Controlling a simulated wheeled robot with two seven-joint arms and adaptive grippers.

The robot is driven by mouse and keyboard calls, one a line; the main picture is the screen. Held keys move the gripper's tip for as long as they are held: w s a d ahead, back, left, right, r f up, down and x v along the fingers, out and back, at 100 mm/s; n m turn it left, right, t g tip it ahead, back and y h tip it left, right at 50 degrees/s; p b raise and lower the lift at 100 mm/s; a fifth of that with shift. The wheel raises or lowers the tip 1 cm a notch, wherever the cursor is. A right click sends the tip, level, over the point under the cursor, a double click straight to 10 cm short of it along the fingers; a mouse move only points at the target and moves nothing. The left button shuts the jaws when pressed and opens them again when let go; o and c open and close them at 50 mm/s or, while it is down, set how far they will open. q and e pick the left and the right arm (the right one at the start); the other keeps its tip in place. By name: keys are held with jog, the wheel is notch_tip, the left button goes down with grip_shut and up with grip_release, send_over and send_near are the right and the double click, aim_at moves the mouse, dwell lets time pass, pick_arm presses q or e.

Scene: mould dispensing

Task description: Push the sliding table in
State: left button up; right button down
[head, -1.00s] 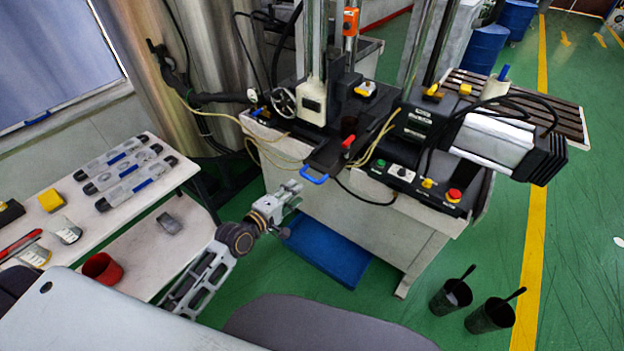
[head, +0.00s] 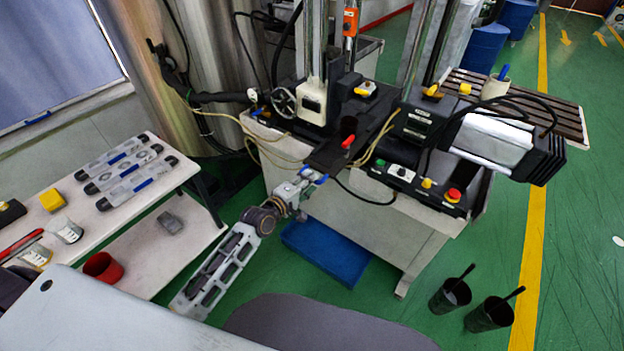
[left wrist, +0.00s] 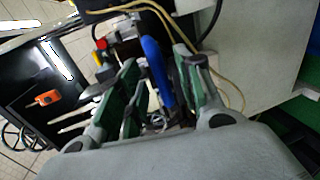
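The sliding table (head: 326,157) is a dark plate that sticks out from the front of the machine. Its blue handle (head: 317,177) is at the near edge, partly covered by my left gripper (head: 303,181). In the left wrist view, the blue handle (left wrist: 158,72) stands between the fingers of my left gripper (left wrist: 160,82). The fingers are spread, with a gap on the left side of the handle; the handle is close to the right finger, and I cannot tell whether they touch. My right gripper is not in view.
A red-handled part (head: 348,142) stands by the sliding table. A button panel (head: 415,181) is to the right. A blue bin (head: 325,252) lies under the machine. A white side table (head: 160,225) stands at left. Two black cups (head: 490,315) are on the floor at right.

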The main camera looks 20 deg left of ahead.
pick_arm(q)
jog(key=shift+x, duration=1.25)
jog(key=shift+f, duration=0.1)
grip_shut()
